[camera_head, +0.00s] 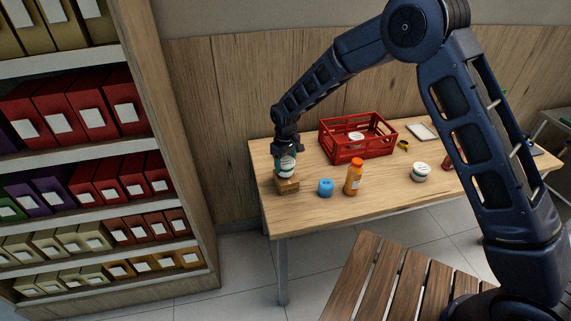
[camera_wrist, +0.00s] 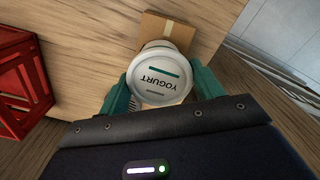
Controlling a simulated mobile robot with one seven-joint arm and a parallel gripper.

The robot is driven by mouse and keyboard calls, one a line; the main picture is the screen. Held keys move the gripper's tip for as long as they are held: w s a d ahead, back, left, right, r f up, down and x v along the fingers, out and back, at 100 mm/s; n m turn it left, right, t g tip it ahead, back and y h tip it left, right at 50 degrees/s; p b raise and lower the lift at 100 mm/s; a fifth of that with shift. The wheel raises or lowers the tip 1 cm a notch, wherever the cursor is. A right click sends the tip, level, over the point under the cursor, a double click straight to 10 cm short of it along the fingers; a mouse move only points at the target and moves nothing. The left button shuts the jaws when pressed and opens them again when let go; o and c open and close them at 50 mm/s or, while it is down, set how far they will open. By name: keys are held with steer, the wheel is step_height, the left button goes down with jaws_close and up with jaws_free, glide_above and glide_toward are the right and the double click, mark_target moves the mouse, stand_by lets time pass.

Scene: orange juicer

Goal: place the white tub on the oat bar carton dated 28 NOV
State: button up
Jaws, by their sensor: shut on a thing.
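My gripper (camera_head: 287,147) is shut on a white tub (camera_head: 286,168) at the left end of the table. In the wrist view the tub (camera_wrist: 161,76) is lid up and its lid reads YOGURT, between the two green fingers of my gripper (camera_wrist: 163,92). A brown carton (camera_head: 288,186) stands directly beneath the tub. In the wrist view part of the carton (camera_wrist: 170,28) shows past the lid. I cannot tell whether the tub's base touches the carton. No date on the carton is readable.
A blue item (camera_head: 325,188) and an orange bottle (camera_head: 353,177) stand right of the carton. A red crate (camera_head: 345,152) with a white-lidded item inside is behind. Another white-lidded tub (camera_head: 420,172) stands further right on the table (camera_head: 390,193). A shelf (camera_head: 165,150) rises at left.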

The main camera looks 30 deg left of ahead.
mark_target(286, 161)
steer(key=shift+f, duration=0.5)
steer(key=shift+f, duration=0.1)
steer(key=o, duration=1.1)
step_height(286, 161, up, 12)
steer(key=shift+r, duration=0.1)
